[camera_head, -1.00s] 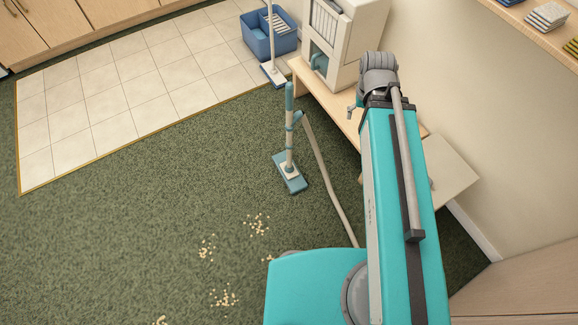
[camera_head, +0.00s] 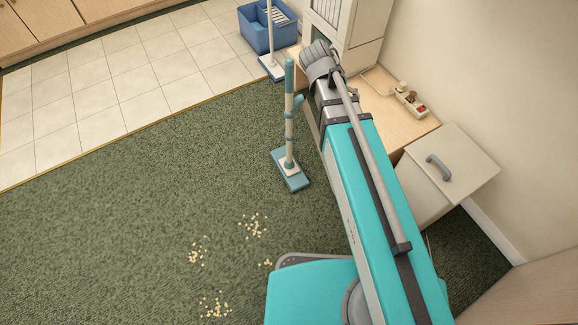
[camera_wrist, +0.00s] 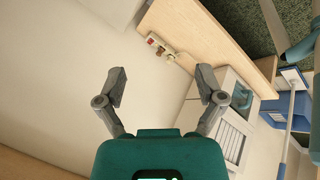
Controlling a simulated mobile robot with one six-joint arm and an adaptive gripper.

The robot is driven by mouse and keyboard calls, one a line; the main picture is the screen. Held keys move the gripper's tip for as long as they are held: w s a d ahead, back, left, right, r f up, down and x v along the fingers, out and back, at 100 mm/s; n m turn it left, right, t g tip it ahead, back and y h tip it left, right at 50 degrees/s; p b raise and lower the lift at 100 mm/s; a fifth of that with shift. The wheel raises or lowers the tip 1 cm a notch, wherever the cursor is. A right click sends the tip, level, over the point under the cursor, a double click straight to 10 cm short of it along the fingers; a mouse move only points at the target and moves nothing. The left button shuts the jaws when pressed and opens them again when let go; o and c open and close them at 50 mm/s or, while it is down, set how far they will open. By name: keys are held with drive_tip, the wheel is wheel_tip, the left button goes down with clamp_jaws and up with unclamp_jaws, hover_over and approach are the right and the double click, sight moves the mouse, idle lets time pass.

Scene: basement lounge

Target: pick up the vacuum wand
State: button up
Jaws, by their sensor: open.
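The vacuum wand (camera_head: 289,125) stands upright on the green carpet in the head view, a cream and teal tube with a teal handle on top and a flat teal floor head (camera_head: 290,171). It is just left of my arm. In the wrist view a teal bar at the upper right edge may be part of it; I cannot tell. My gripper (camera_wrist: 161,84) is open and empty in the wrist view, its fingers apart in front of the pale wall. In the head view the gripper is hidden behind my arm's far end. The wand and gripper are apart.
A wooden bench (camera_head: 372,92) holds a white cabinet unit (camera_head: 350,38) and a power strip (camera_head: 411,101). A drawer unit with a grey handle (camera_head: 438,168) stands at right. A blue bucket (camera_head: 262,35) and mop (camera_head: 271,62) stand behind. Crumbs (camera_head: 252,226) lie on otherwise open carpet.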

drive_tip(key=w+a+f+m+t+h+b, duration=0.2)
drive_tip(key=w+a+f+h+b, duration=0.15)
drive_tip(key=a+f+b, duration=0.35)
drive_tip(key=m+t+h+b, duration=0.35)
drive_tip(key=t+b, duration=0.45)
drive_tip(key=b, duration=1.3)
approach(286, 88)
drive_tip(key=v, duration=0.2)
drive_tip(key=shift+s+f, duration=0.1)
drive_tip(key=shift+f, duration=0.1)
drive_tip(key=shift+d+m, duration=0.1)
drive_tip(key=shift+m, duration=0.15)
drive_tip(key=shift+x, duration=4.3)
drive_tip(key=shift+r, duration=0.1)
